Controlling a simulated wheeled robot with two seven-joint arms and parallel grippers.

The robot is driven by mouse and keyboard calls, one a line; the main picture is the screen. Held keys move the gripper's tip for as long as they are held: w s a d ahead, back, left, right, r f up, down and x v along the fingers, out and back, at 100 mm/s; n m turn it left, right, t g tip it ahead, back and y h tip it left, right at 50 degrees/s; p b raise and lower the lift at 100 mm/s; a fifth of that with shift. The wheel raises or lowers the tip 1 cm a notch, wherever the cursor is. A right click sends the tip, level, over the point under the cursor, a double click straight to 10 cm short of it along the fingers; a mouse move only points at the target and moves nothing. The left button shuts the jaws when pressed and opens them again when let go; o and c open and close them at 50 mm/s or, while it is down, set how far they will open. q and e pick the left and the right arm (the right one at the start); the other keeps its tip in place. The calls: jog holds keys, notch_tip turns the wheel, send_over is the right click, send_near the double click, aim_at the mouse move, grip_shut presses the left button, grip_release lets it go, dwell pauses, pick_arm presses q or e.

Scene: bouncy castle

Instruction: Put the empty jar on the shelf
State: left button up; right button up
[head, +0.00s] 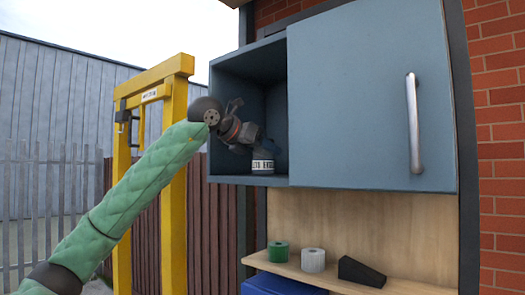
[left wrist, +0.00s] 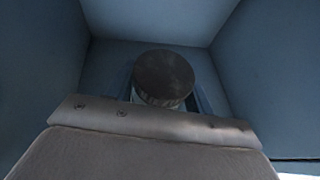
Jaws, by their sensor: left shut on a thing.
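The jar (head: 262,165) has a pale label with dark lettering and is upright inside the open left part of a blue-grey wall cabinet (head: 370,90). Its base is at or just above the cabinet floor; I cannot tell if it touches. My left gripper (head: 262,150) reaches into the opening and is shut on the jar. In the left wrist view the jar's round dark lid (left wrist: 163,77) shows from above between the fingers, with cabinet walls around it. Whether the jar is empty cannot be seen. My right gripper is not in view.
A closed cabinet door panel with a metal handle (head: 413,122) covers the right side. Below, a wooden shelf (head: 400,287) holds a green roll (head: 278,252), a white roll (head: 313,260) and a black wedge (head: 361,272). A yellow frame (head: 174,170) stands left of the cabinet.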

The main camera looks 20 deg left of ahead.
pick_arm(q)
jog(key=shift+a+f, duration=0.2)
jog(key=shift+a, duration=0.2)
jog(key=o, duration=1)
jog(key=shift+a, duration=0.15)
jog(key=shift+d+r, duration=0.1)
jog(key=shift+d, duration=0.2)
jog(key=shift+a, duration=0.1)
